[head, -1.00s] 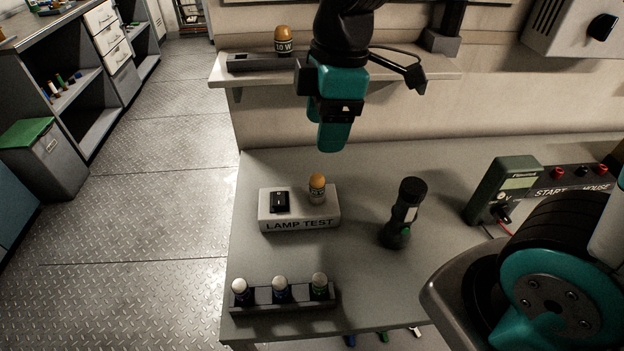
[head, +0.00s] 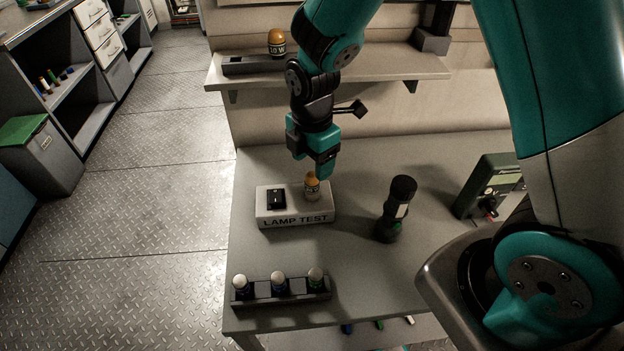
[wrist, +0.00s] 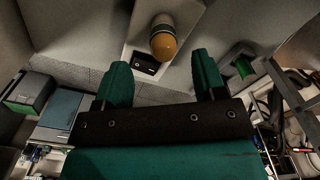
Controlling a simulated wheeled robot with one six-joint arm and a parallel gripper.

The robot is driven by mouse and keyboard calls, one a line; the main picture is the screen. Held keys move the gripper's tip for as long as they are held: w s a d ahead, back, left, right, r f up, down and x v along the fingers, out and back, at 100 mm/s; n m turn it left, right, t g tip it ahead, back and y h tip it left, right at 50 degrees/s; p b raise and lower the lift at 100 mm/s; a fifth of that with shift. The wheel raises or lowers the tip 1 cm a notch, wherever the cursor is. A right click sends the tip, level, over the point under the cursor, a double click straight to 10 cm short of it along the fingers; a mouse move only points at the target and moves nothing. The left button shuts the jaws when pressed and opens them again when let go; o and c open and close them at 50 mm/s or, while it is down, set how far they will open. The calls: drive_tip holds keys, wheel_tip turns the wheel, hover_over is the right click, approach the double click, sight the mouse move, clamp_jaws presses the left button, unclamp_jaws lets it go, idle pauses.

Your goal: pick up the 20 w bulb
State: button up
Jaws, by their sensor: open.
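An amber-domed bulb (head: 312,186) stands upright in the lamp test box (head: 283,219); its label is too small to read. It also shows in the wrist view (wrist: 163,42), beyond and between my fingertips. A second amber-domed bulb (head: 277,43) stands on the shelf; its label seems to read 10 W, but I cannot be sure. My gripper (head: 322,172) is open and points down just above and slightly right of the bulb in the box. In the wrist view the space between the fingers (wrist: 163,78) is empty.
A black torch (head: 396,208) stands upright right of the box. A rack (head: 262,293) with several white-topped bulbs is near the front edge. A green meter (head: 489,187) stands further right. The shelf (head: 405,68) overhangs the back. Bench between box and rack is clear.

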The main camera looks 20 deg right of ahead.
sight(312, 173)
drive_tip(key=shift+s+a+f+p, duration=0.1)
drive_tip(key=shift+f+p, duration=0.3)
drive_tip(key=shift+f, duration=1)
drive_tip(key=shift+s+f+p, duration=0.1)
drive_tip(key=shift+f+p, duration=0.3)
drive_tip(key=shift+f, duration=1)
drive_tip(key=c, duration=1.1)
drive_tip(key=shift+o, duration=0.2)
drive_tip(key=shift+r, duration=0.15)
